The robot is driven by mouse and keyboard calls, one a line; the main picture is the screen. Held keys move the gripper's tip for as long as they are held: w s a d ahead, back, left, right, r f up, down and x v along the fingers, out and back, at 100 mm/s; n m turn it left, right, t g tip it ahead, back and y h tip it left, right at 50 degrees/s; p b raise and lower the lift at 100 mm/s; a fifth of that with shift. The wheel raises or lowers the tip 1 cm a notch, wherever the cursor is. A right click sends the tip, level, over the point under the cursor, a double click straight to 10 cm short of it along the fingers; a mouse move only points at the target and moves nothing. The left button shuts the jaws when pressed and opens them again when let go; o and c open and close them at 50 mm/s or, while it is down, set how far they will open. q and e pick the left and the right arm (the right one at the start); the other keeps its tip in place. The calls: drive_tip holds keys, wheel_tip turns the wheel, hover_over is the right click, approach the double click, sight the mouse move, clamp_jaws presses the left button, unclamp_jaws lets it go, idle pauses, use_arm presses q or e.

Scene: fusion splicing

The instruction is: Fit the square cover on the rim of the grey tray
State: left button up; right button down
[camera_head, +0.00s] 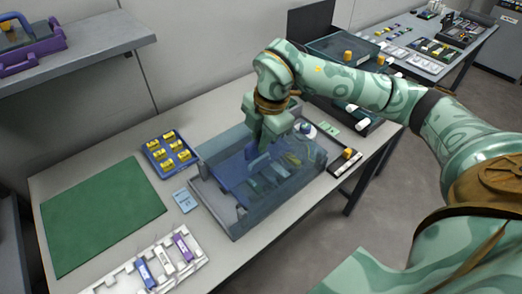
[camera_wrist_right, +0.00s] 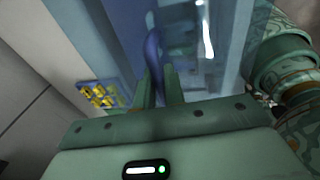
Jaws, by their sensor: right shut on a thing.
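The square cover (camera_head: 275,200) is a see-through blue-grey box shape in the head view. It is over the grey tray (camera_head: 211,209), whose pale edge shows at the lower left. I cannot tell whether the cover's edge touches the tray's rim all round. My right gripper (camera_head: 264,147) is above the cover, pointing down. In the right wrist view, my right gripper (camera_wrist_right: 159,88) is shut on a dark blue curved handle (camera_wrist_right: 152,48) of the cover. Blue parts and small pieces show dimly through the cover. My left gripper is not in view.
A blue tray of yellow pieces (camera_head: 170,153) and a light blue card (camera_head: 185,200) are left of the cover. A green mat (camera_head: 98,217) and a white rack (camera_head: 150,268) lie further left and in front. A dark narrow tray (camera_head: 345,168) is close on the right.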

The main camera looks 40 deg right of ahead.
drive_tip(key=shift+w+d+f, duration=0.25)
drive_tip(key=shift+d+f, duration=0.1)
drive_tip(key=shift+f, duration=0.15)
drive_tip(key=f+b, duration=0.1)
drive_tip(key=f, duration=0.1)
drive_tip(key=f+b, duration=0.1)
drive_tip(key=shift+w+d+f, duration=0.1)
drive_tip(key=shift+d+f, duration=0.1)
drive_tip(key=shift+f, duration=0.2)
drive_tip(key=shift+r, duration=0.1)
drive_tip(key=c, duration=1.5)
unclamp_jaws()
